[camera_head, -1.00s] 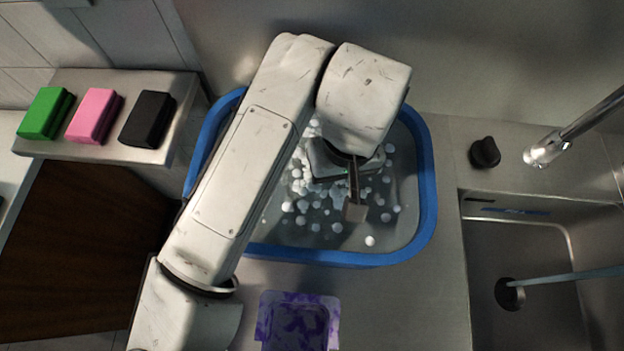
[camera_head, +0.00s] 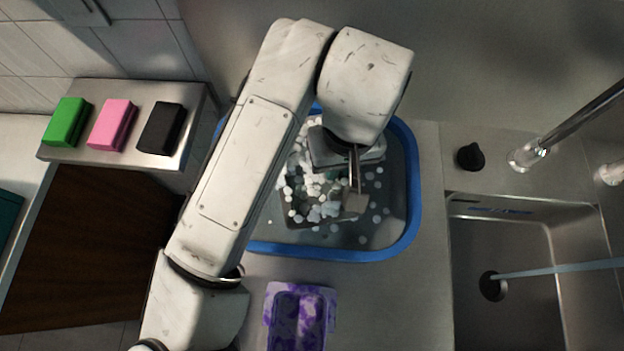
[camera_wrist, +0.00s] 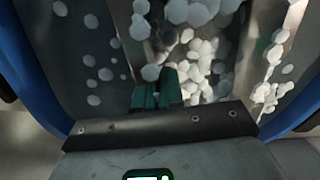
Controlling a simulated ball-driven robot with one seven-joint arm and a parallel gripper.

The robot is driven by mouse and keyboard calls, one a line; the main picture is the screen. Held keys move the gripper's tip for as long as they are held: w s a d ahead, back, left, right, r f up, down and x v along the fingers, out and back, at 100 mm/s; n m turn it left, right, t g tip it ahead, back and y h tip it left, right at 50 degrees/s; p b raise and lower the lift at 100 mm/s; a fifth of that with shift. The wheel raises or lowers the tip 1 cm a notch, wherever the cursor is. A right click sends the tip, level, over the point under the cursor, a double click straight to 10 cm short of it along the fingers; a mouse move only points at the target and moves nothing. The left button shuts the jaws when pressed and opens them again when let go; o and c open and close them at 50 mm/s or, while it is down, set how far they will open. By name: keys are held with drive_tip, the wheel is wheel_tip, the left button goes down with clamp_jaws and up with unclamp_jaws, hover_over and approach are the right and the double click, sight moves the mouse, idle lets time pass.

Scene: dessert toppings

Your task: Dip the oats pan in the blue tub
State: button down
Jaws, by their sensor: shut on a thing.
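The blue tub (camera_head: 414,190) stands on the counter with grey water and many white foam balls in it. My gripper (camera_wrist: 158,92) reaches down into the tub, its teal fingertips shut on a metal pan (camera_wrist: 272,28). In the head view the pan's outline shows dimly under my arm, low in the water, with foam balls clustered over it. Foam hides most of its inside, so I see no oats. My forearm covers the tub's left part.
A purple-stained pan (camera_head: 300,318) sits on the counter in front of the tub. Green (camera_head: 67,122), pink (camera_head: 112,124) and black (camera_head: 160,128) sponges lie on a ledge at left. A sink (camera_head: 510,275) with a tap (camera_head: 545,145) is at right.

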drive_tip(key=shift+r+p, duration=3.95)
drive_tip(key=shift+r, duration=0.85)
